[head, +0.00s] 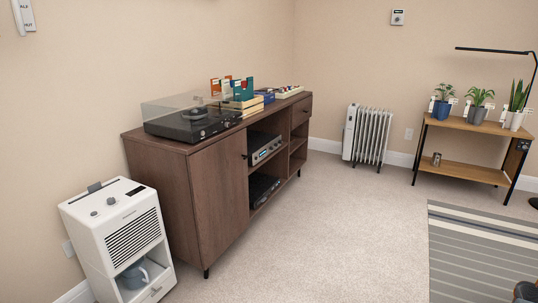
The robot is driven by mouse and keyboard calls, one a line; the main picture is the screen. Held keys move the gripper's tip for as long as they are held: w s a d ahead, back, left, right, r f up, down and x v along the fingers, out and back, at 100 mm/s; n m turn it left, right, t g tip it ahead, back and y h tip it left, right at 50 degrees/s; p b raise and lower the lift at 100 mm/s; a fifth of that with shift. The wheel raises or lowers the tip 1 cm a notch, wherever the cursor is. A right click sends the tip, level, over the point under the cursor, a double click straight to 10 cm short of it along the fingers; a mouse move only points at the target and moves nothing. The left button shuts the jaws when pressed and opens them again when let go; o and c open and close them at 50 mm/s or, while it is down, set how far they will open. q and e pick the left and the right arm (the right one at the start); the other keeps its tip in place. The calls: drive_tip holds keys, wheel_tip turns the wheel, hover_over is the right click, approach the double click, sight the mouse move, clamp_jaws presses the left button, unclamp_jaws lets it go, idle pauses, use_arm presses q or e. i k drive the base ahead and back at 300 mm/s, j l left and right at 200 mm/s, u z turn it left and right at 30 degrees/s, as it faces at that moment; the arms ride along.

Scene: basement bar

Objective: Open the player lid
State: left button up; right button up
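The player (195,124) is a black turntable on the left end of the top of a long brown wooden cabinet. Its clear, see-through lid (165,105) shows as a pale, glassy shape above the black deck. Dark round parts and the tonearm area show at the deck's right side. Neither of my grippers can be made out in the head view.
A radiator (367,134) and plant shelf (470,124) are farther back. Carpet (310,230) before the cabinet is clear.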

sight(196, 96)
drive_tip(key=i+l+z, duration=0.25)
drive_tip(key=i, duration=0.45)
drive_tip(key=i+z, duration=0.25)
drive_tip(key=i, duration=0.5)
drive_tip(key=i+u, duration=0.35)
drive_tip(key=i+l+u, duration=0.15)
drive_tip(key=i+u, duration=0.25)
drive_tip(key=i+l+u, duration=0.35)
drive_tip(key=i, duration=0.15)
drive_tip(key=i+l+u, duration=0.4)
drive_tip(key=i+l, duration=0.15)
drive_tip(key=i, duration=0.05)
